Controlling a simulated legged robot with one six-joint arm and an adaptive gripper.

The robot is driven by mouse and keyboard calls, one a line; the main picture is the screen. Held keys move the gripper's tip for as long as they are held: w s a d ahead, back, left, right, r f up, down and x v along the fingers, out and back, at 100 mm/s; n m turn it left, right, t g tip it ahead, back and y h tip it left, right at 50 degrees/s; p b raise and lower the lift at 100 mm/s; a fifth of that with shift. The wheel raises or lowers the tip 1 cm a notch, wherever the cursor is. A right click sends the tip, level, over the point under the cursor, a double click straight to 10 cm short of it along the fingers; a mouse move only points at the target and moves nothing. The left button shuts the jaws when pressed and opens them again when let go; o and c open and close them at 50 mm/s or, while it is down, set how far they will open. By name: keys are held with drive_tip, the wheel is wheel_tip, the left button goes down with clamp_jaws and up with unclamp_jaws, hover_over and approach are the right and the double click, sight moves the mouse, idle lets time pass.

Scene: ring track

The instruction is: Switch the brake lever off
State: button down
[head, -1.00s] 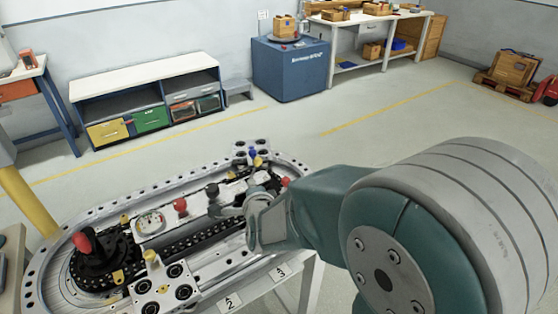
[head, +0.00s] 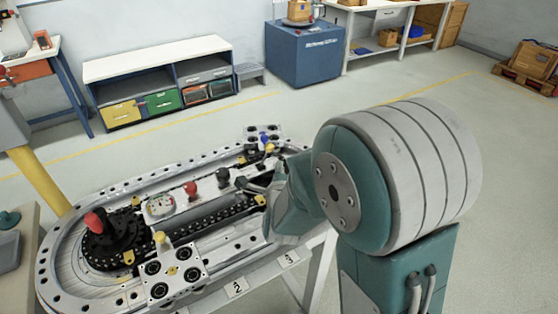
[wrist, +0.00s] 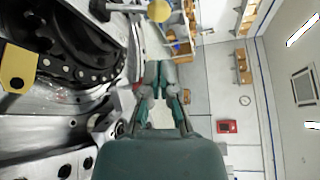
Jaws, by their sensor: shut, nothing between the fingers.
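The ring track's levers stand on its deck in the head view: a red knob (head: 191,188), a black knob (head: 222,175), a blue knob (head: 264,138) and a large red knob (head: 95,222) on a black round base at the left. No label shows which is the brake lever. My gripper (wrist: 159,76) is shut and empty in the wrist view, apart from the round yellow knob (wrist: 160,10) ahead. In the head view my arm hides most of the gripper, over the right part of the track near the black knob.
The oval track's pale rim (head: 50,290) has many holes. A yellow knob (head: 158,237) stands by a block at its front. A blue cabinet (head: 303,55) and a low shelf (head: 160,85) stand by the wall. Open floor lies behind and right of the track.

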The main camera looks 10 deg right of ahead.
sight(272, 147)
drive_tip(key=x, duration=0.8)
drive_tip(key=shift+w, duration=0.3)
drive_tip(key=shift+s+a+r+n+t, duration=0.15)
drive_tip(key=shift+a+r+n+t, duration=0.2)
drive_tip(key=shift+n, duration=0.35)
drive_tip(key=shift+s+a+r+n+t+h, duration=0.15)
drive_tip(key=shift+a+n+t, duration=0.15)
drive_tip(key=shift+n, duration=0.15)
drive_tip(key=shift+s+a+r+n+t+h, duration=0.15)
drive_tip(key=shift+a+n+t, duration=0.15)
drive_tip(key=shift+n, duration=0.15)
drive_tip(key=a+n+t, duration=0.1)
drive_tip(key=a+n, duration=0.1)
drive_tip(key=n, duration=0.1)
drive_tip(key=a+n+t, duration=0.1)
drive_tip(key=n, duration=0.1)
drive_tip(key=shift+s+r+t, duration=0.2)
drive_tip(key=shift+s+t, duration=0.15)
drive_tip(key=shift+s+a, duration=0.25)
drive_tip(key=shift+a, duration=0.45)
drive_tip(key=shift+f, duration=0.1)
